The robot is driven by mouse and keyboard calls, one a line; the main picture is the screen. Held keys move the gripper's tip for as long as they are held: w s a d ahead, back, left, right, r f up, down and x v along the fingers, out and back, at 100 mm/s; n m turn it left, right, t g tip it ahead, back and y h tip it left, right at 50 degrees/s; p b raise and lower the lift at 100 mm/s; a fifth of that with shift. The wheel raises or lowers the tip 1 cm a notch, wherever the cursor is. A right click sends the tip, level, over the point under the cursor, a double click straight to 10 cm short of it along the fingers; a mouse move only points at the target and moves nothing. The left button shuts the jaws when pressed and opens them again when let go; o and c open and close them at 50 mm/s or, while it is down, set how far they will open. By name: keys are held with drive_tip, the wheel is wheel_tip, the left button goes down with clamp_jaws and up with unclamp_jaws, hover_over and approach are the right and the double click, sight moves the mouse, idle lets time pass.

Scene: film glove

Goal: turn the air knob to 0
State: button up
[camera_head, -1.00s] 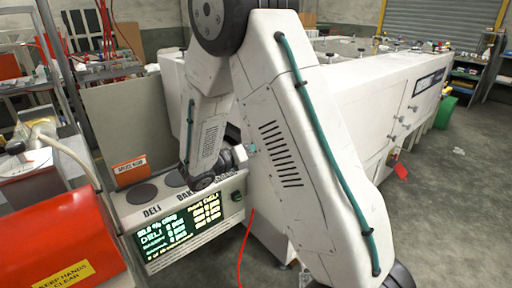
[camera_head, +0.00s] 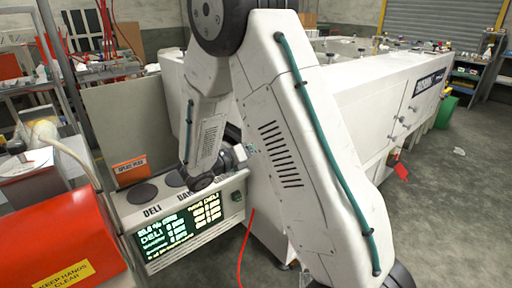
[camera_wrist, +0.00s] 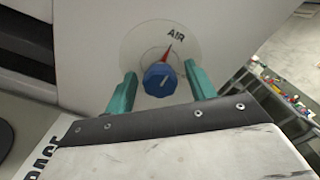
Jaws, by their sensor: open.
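The red pointer points up and slightly right, toward the lettering. My gripper (camera_wrist: 161,86) is open, with one teal finger to the left of the knob and one to the right. I cannot tell whether either finger touches it. No 0 mark is readable. In the head view my arm hides the knob and most of the gripper.
A scale with a lit green display (camera_head: 180,228) stands below my arm. A red guard (camera_head: 62,240) with a yellow warning label is at the lower left. A long white machine (camera_head: 370,95) runs to the right. A red cable (camera_head: 243,250) hangs near the scale. Grey floor is open at right.

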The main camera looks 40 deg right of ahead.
drive_tip(key=a, duration=0.7)
drive_tip(key=shift+s+a, duration=0.15)
drive_tip(key=shift+a, duration=0.1)
